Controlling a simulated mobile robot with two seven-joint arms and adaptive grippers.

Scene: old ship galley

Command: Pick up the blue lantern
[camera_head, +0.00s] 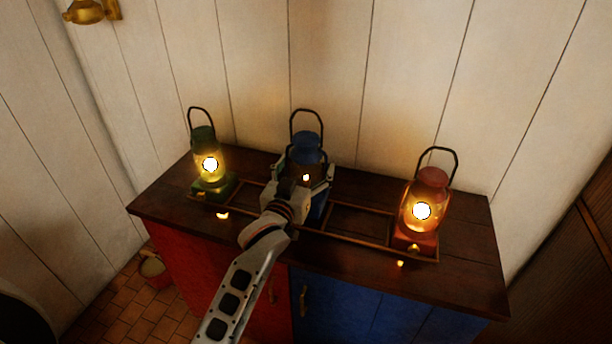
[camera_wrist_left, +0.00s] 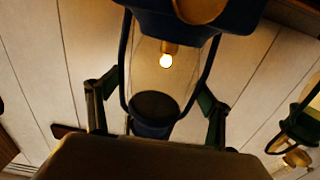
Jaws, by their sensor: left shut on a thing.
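The blue lantern (camera_head: 308,143) is upright in the middle of the row on the cabinet top, with its dark handle standing up above it. My left gripper (camera_head: 306,176) is shut on the blue lantern from the front, a finger on each side of its glass. The gripper hides much of the lantern's lower part, so I cannot tell whether its base touches the rack. In the left wrist view, the blue lantern (camera_wrist_left: 149,62) appears upside down between the fingers, its small bulb lit. My right gripper is not in view.
A lit green lantern (camera_head: 204,143) stands at the rack's left end and a lit red lantern (camera_head: 431,188) at its right end. The low wooden rack (camera_head: 350,235) lies on the dark cabinet top (camera_head: 468,240). White plank walls rise close behind.

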